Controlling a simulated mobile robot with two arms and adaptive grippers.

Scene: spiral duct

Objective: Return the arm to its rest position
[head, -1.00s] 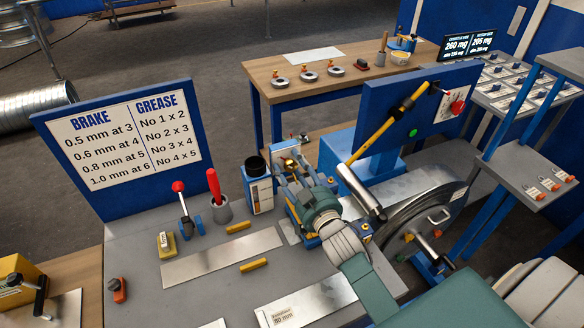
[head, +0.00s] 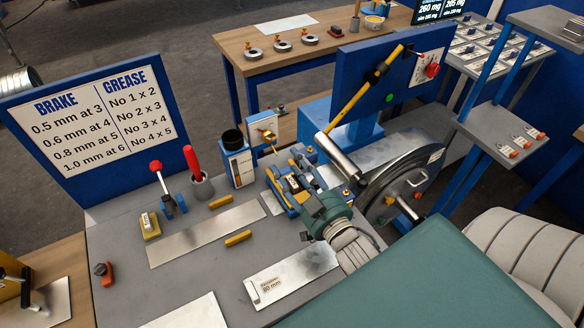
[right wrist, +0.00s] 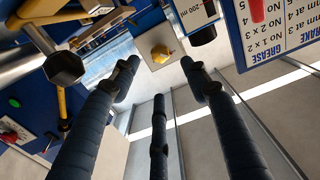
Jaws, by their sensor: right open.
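My right gripper (head: 286,172) is above the grey bench, its green and grey arm coming in from the lower right. In the right wrist view its dark fingers (right wrist: 160,66) are spread apart with nothing held between them. In the head view a blue and white box (head: 263,131) stands just past the gripper. Parts of the bench beneath the gripper and arm are hidden. My left gripper is not in view.
The yellow-handled lever (head: 367,90) and a dark wheel (head: 395,185) stand close to the right of the gripper. A blue and white dispenser (head: 237,160), red-handled tool (head: 193,162) and red-knobbed lever (head: 160,178) stand left. A metal sheet (head: 292,273) lies in front.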

